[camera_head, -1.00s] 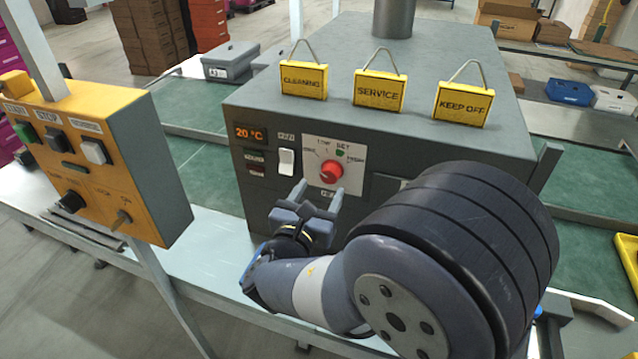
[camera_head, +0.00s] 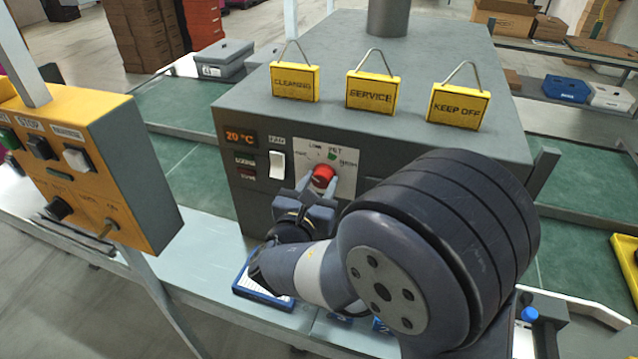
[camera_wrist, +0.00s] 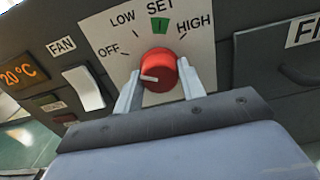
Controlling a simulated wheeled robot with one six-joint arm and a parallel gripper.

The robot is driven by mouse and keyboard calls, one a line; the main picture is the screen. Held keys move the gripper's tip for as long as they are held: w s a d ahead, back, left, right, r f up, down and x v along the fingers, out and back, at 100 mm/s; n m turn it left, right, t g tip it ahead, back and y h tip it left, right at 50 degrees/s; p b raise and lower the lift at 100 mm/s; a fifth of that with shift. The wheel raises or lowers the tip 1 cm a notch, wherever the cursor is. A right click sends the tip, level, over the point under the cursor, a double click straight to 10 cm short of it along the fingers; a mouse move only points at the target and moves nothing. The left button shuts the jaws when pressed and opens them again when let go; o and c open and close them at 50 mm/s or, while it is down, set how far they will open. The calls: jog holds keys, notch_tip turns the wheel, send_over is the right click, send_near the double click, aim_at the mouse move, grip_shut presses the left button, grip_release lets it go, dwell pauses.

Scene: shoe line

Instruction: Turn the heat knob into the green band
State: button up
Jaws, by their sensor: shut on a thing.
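The red heat knob (camera_head: 323,176) is on a white dial plate (camera_head: 345,156) on the front of the grey oven box. The gripper also shows in the head view (camera_head: 318,190).
A white FAN switch (camera_head: 277,165) and a 20 °C display (camera_head: 241,137) are left of the dial. Yellow signs, one reading SERVICE (camera_head: 372,91), stand on the oven top. A yellow control box (camera_head: 95,170) is at the left.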

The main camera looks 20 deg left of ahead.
jog(key=shift+c, duration=0.7)
jog(key=shift+f+m+b, duration=0.15)
jog(key=shift+m+b, duration=0.15)
jog(key=shift+b, duration=0.35)
jog(key=m+b, duration=0.2)
jog(key=b, duration=0.1)
jog(key=shift+f, duration=0.2)
jog(key=m+b, duration=0.5)
jog(key=b, duration=0.4)
jog(key=shift+f, duration=0.1)
jog(key=m+b, duration=0.5)
jog(key=b, duration=0.3)
jog(key=shift+m, duration=0.3)
jog(key=m+b, duration=0.2)
jog(key=b, duration=0.1)
jog(key=shift+r+m, duration=0.3)
jog(key=shift+r+b, duration=0.1)
jog(key=shift+b, duration=0.2)
